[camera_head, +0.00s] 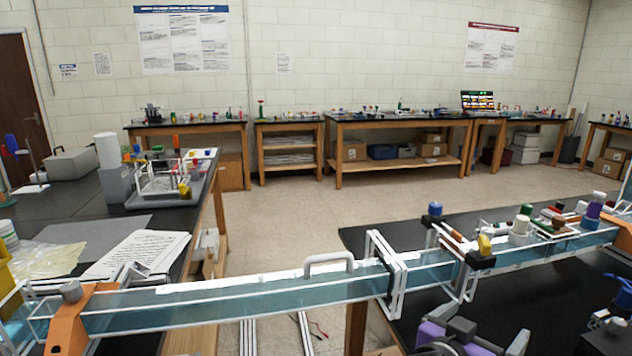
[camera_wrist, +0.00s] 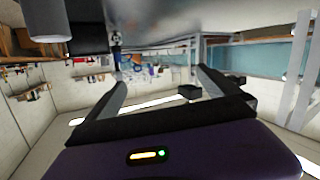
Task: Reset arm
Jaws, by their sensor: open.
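My gripper (camera_wrist: 163,84) shows in the wrist view, with its two dark grey fingers spread wide and nothing between them. Its purple body with a small lit indicator fills the bottom of that view. In the head view, purple and grey parts of my arm show at the bottom, right of the middle, in front of the right-hand table. The fingertips cannot be made out there. The wrist view is upside down, with tables and small lab items at its top.
A long clear channel (camera_head: 240,300) with blue-green liquid spans the gap between the left black table (camera_head: 85,225) and the right black table (camera_head: 405,235). A white handle (camera_head: 328,260) stands on it. Frames and knobs crowd its right part. Open floor (camera_head: 290,215) lies behind.

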